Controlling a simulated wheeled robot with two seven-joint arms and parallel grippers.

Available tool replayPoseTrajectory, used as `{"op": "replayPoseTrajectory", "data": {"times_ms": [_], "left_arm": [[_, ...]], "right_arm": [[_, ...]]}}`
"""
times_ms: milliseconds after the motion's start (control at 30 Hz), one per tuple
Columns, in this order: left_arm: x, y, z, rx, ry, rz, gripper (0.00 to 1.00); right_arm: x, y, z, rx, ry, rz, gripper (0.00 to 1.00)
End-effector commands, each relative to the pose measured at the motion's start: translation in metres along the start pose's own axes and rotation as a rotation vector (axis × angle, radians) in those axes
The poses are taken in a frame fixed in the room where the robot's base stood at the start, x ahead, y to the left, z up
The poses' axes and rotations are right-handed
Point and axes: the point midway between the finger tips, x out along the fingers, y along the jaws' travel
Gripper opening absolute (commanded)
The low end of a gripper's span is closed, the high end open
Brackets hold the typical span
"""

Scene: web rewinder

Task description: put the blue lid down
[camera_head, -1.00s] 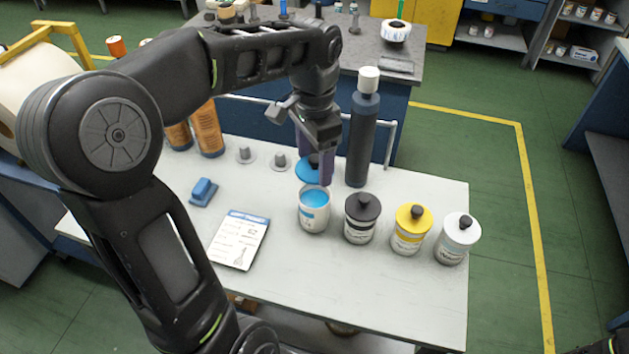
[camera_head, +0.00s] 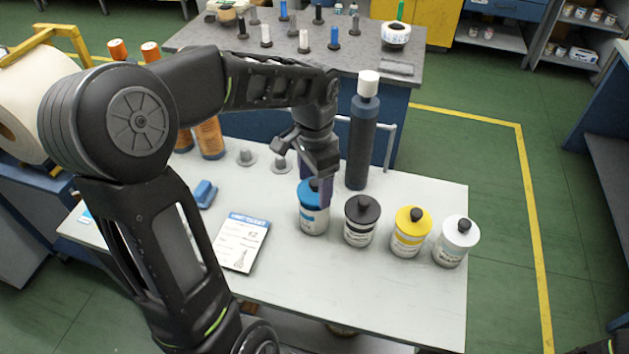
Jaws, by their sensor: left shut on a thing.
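The blue lid (camera_head: 307,197) is at the top of the white jar with a blue-marked label (camera_head: 313,222), the leftmost in the row of jars. My left gripper (camera_head: 316,186) reaches down from above and is shut on the lid's dark knob. The lid covers the jar's mouth from this view. I cannot tell whether it rests fully on the rim or sits slightly above it. The fingers partly hide the knob and the lid.
To the right stand jars with a black lid (camera_head: 361,208), a yellow lid (camera_head: 411,220) and a white lid (camera_head: 460,229). A tall dark bottle (camera_head: 361,140) stands close behind the gripper. A label card (camera_head: 241,243) and a blue block (camera_head: 205,194) lie left. The table front is clear.

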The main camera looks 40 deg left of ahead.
Motion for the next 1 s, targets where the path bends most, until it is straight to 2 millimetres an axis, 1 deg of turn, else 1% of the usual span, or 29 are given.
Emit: {"op": "replayPoseTrajectory", "data": {"times_ms": [433,567,600,833,867,1000], "left_arm": [[0.012,0.000,0.000,0.001,0.000,0.000,0.32],[0.012,0.000,0.000,0.001,0.000,0.000,0.32],[0.012,0.000,0.000,0.001,0.000,0.000,0.71],[0.012,0.000,0.000,0.001,0.000,0.000,0.90],[0.012,0.000,0.000,0.001,0.000,0.000,0.92],[0.012,0.000,0.000,0.001,0.000,0.000,0.92]], "right_arm": [[0.008,0.002,-0.001,-0.002,0.003,-0.003,0.36],[0.007,0.002,-0.001,-0.002,0.003,-0.003,0.36],[0.007,0.002,-0.001,-0.002,0.003,-0.003,0.36],[0.007,0.002,-0.001,-0.002,0.003,-0.003,0.36],[0.007,0.002,-0.001,-0.002,0.003,-0.003,0.36],[0.007,0.002,-0.001,-0.002,0.003,-0.003,0.36]]}}
